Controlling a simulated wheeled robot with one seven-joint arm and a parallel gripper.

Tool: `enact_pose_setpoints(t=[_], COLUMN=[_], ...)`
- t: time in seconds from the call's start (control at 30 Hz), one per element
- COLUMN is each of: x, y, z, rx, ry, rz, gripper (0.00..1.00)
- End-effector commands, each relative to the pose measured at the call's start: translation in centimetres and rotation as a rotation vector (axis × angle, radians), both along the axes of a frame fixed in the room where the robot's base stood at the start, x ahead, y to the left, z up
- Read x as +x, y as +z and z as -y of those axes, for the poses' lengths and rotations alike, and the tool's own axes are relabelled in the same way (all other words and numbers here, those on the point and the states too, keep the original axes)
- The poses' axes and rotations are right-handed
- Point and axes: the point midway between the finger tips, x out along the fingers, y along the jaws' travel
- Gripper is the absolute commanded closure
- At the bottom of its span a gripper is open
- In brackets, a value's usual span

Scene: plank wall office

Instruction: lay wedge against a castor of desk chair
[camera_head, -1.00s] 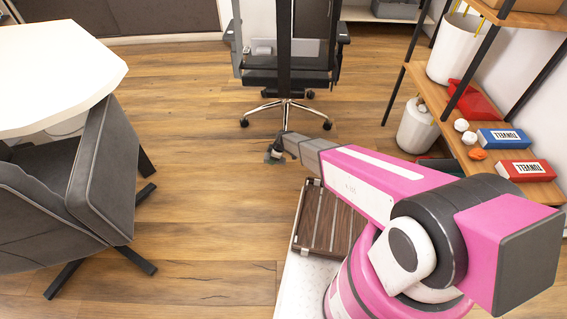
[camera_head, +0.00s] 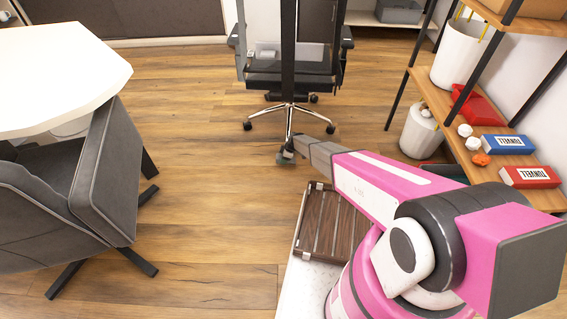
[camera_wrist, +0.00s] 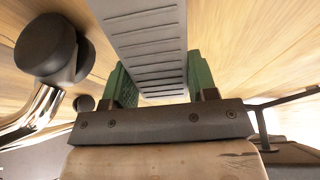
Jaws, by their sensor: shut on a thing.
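The desk chair (camera_head: 290,72) stands at the back middle in the head view, black with chrome legs. Its black castors show at the left (camera_head: 247,126) and right (camera_head: 331,129); the front one is largely hidden by my gripper. My gripper (camera_head: 286,158) is low, by the front leg. In the wrist view, my gripper's green fingers (camera_wrist: 160,85) are shut on a grey ribbed wedge (camera_wrist: 145,42). A black castor (camera_wrist: 45,48) on a chrome leg is left of the wedge, with a gap between them in the picture. Whether the wedge touches the floor, I cannot tell.
A grey armchair (camera_head: 105,170) and a white table (camera_head: 60,75) stand at the left. A shelf (camera_head: 455,125) with boxes and a white canister (camera_head: 420,130) are at the right. The wooden floor (camera_head: 200,175) between armchair and chair is clear.

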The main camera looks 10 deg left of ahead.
Motion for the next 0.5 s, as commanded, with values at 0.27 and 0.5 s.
enact_pose_setpoints(t=[0.27, 0.5], x=[0.0, -0.1], y=[-3.5, -3.6], z=[-0.1, 0.0], rx=[0.0, 0.0], ry=[0.0, 0.0], rz=[0.0, 0.001], gripper=[0.76, 0.76])
